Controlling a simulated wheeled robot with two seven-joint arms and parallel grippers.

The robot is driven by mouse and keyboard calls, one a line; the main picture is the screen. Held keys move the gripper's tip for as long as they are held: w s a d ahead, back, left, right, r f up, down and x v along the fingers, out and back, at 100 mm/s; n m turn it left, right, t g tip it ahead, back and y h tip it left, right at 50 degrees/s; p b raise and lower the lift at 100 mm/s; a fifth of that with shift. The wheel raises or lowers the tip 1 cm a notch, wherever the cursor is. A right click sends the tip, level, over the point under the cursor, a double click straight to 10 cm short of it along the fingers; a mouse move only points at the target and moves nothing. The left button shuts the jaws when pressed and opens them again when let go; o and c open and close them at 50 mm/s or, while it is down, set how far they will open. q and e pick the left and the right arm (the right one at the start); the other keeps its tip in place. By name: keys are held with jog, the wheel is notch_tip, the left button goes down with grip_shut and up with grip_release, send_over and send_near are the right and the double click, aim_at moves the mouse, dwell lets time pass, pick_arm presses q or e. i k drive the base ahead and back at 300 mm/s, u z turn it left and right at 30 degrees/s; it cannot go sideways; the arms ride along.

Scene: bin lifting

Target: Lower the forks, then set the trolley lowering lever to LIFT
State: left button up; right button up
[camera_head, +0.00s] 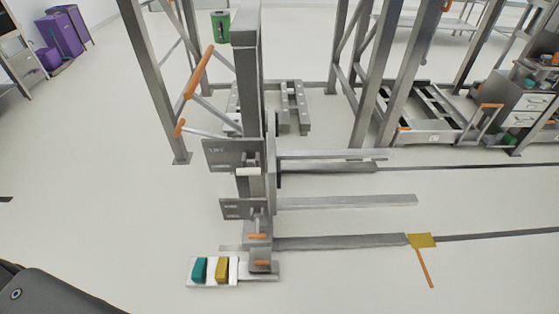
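The grey trolley stands in the middle with its upright mast (246,90). Its two flat forks, the near one (350,202) and the far one (330,154), reach right and sit above the floor legs (320,242). A grey plate marked LIFT (222,154) is on the mast, with a small white lever-like piece (247,171) at its lower right; its exact setting cannot be told. A second marked plate (234,207) is below, with an orange-ended lever (258,237) near it. A teal pedal (200,270) and a yellow pedal (222,270) are at the base. Neither gripper is in view.
An orange push handle (199,72) juts left of the mast. Metal rack posts (160,80) stand behind. A yellow piece with an orange bar (423,240) lies at the near leg's end. A low cart (430,130) is at right.

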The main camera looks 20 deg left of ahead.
aim_at(249, 170)
jog(key=z, duration=0.05)
jog(key=i, duration=1.05)
jog(key=u, duration=0.55)
